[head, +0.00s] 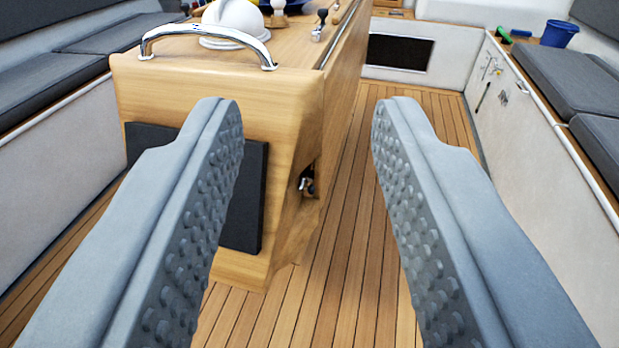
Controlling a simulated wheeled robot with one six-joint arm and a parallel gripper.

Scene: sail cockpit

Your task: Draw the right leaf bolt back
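My gripper (306,112) is open and empty, with its two grey studded fingers wide apart in the foreground. Between and beyond them stands a wooden cockpit table (225,95) with a metal handrail (205,36) on its near top edge. A small dark and metal fitting (306,184) sits in a notch low on the table's right near edge. It may be the right leaf bolt, but it is too small to tell, and so is its position. The gripper is apart from it. The left finger hides part of the table's near end.
A black panel (243,195) is on the table's near end. Cushioned benches (570,85) line both sides. A blue bucket (558,33) stands on the right bench. A white domed object (233,22) is on the table. The plank floor (345,230) right of the table is clear.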

